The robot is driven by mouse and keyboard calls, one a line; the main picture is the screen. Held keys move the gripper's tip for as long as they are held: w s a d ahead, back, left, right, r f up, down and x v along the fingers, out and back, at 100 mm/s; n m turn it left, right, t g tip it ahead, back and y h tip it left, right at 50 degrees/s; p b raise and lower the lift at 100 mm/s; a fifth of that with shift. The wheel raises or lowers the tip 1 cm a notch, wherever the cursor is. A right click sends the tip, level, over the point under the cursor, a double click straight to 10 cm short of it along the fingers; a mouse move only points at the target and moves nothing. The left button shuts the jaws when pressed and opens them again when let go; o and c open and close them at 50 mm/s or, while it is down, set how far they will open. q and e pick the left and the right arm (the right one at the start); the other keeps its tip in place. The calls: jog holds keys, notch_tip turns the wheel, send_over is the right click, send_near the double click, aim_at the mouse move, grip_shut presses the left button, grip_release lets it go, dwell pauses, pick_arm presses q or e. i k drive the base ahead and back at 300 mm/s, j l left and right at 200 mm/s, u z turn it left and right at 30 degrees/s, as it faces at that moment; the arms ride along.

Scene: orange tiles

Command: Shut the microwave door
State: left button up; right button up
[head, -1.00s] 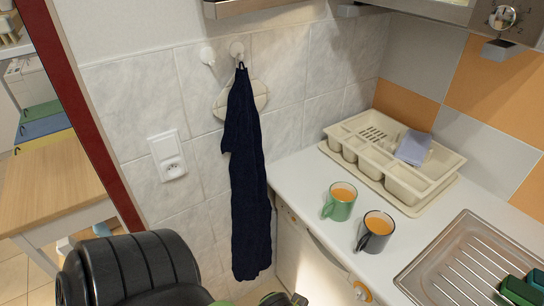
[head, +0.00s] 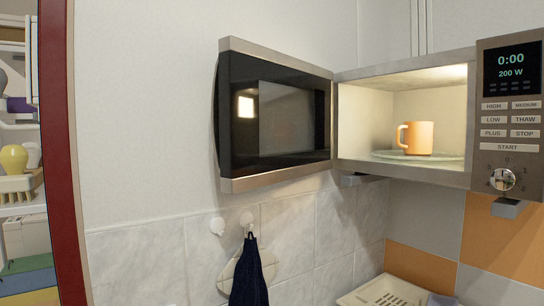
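The microwave (head: 403,76) is mounted on the wall at the upper right of the head view. Its door (head: 275,115) is wide open, swung out to the left from a hinge on the left side of the lit cavity. The door has a dark window in a silver frame, and a dark curved handle (head: 216,118) shows at its far left edge. An orange mug (head: 416,138) stands upright on the glass turntable (head: 402,155) inside. Neither of my grippers is in view.
The control panel (head: 511,100) reads 0:00 and 200 W. A dark red post (head: 56,150) and shelves (head: 22,180) stand at the left. The wall left of the door is bare.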

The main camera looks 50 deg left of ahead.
aim_at(240, 63)
jog(key=k+j, duration=0.1)
jog(key=j, duration=0.3)
jog(key=k+j, duration=0.15)
jog(key=j, duration=0.25)
jog(key=k+j, duration=0.1)
jog(key=j, duration=0.3)
jog(key=k+j, duration=0.1)
jog(key=j, duration=0.25)
jog(key=k+j+z, duration=0.1)
jog(key=j, duration=0.3)
jog(key=k+j, duration=0.15)
jog(key=j, duration=0.25)
